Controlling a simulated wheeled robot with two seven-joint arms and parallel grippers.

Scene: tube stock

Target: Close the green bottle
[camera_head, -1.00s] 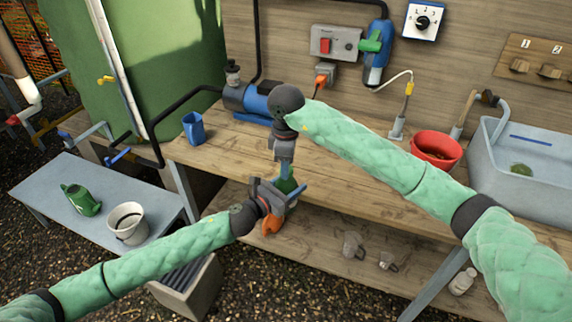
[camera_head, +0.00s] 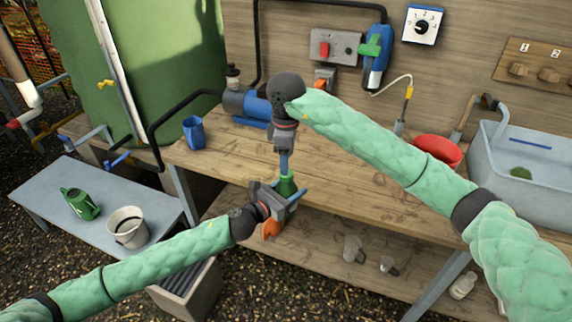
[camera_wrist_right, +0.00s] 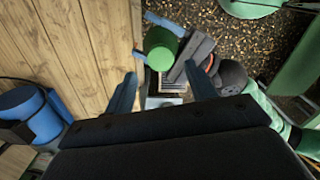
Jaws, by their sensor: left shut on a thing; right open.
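The green bottle (camera_head: 287,188) is held upright, or nearly so, just off the front edge of the workbench. My left gripper (camera_head: 292,200) is shut on it from the left. My right gripper (camera_head: 284,168) is above the bottle, pointing down, with its fingers just over the bottle's top. In the right wrist view the right gripper (camera_wrist_right: 161,70) is open and empty, and the green round top of the bottle (camera_wrist_right: 161,43) shows beyond and between the fingertips. I cannot tell whether that top is a cap.
The wooden workbench (camera_head: 340,180) has a blue mug (camera_head: 194,133), a blue pump (camera_head: 250,103) and a red bowl (camera_head: 437,150) on it. A grey sink (camera_head: 525,190) stands at right. A low table at left holds a green watering can (camera_head: 80,204) and a white bucket (camera_head: 127,227).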

